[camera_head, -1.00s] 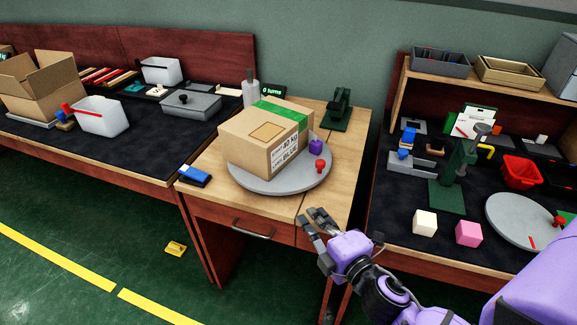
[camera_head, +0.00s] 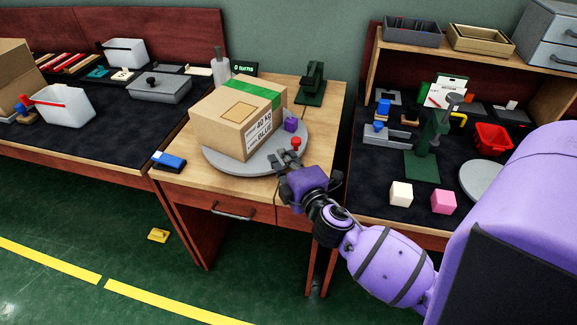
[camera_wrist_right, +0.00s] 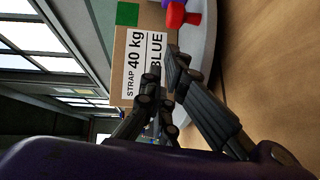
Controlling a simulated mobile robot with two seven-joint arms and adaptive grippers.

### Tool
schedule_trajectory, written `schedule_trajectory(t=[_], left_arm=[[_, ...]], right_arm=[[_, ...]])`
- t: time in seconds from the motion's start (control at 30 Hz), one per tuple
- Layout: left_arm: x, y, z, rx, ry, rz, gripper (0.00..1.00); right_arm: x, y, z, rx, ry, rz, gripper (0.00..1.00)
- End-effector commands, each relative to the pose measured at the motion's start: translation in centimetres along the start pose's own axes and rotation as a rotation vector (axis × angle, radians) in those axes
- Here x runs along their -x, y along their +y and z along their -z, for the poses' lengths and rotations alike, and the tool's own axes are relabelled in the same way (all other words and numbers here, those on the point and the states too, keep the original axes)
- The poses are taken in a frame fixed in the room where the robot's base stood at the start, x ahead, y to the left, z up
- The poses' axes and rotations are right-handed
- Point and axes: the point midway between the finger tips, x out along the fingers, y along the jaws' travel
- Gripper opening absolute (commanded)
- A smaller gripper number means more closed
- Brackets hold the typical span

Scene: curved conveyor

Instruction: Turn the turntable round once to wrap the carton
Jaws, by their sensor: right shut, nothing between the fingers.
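A brown carton (camera_head: 222,132) with a green strip (camera_head: 260,92) and a printed label sits on the round grey turntable (camera_head: 222,164). A red knob (camera_head: 296,143) stands on the turntable's right rim, with a purple block (camera_head: 290,124) behind it. My right gripper (camera_head: 286,161) is shut and empty at the turntable's front right edge, close to the red knob; contact cannot be told. In the right wrist view the gripper's fingers (camera_wrist_right: 168,72) point at the carton's label (camera_wrist_right: 137,65), and the red knob (camera_wrist_right: 178,15) is beyond them. My left gripper is not in view.
A small display (camera_head: 244,68) reading "0 turns" and a grey bottle (camera_head: 221,66) stand behind the turntable. A blue stapler-like item (camera_head: 169,160) lies at the table's front left. A dark green tool (camera_head: 312,84) stands at the back right. Pale and pink cubes sit on the right bench (camera_head: 361,205).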

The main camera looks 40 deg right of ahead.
Motion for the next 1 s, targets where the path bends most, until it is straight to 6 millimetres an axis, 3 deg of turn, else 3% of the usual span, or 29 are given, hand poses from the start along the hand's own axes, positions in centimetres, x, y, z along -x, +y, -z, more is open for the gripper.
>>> schedule_trajectory(t=[0.23, 1.0], left_arm=[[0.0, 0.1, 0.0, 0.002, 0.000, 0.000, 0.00], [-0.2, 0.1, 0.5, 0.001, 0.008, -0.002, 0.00]], right_arm=[[-1.5, 0.0, -1.6, 0.001, 0.001, 0.000, 0.00], [-1.8, 0.0, -2.5, 0.005, 0.044, 0.005, 0.00]])
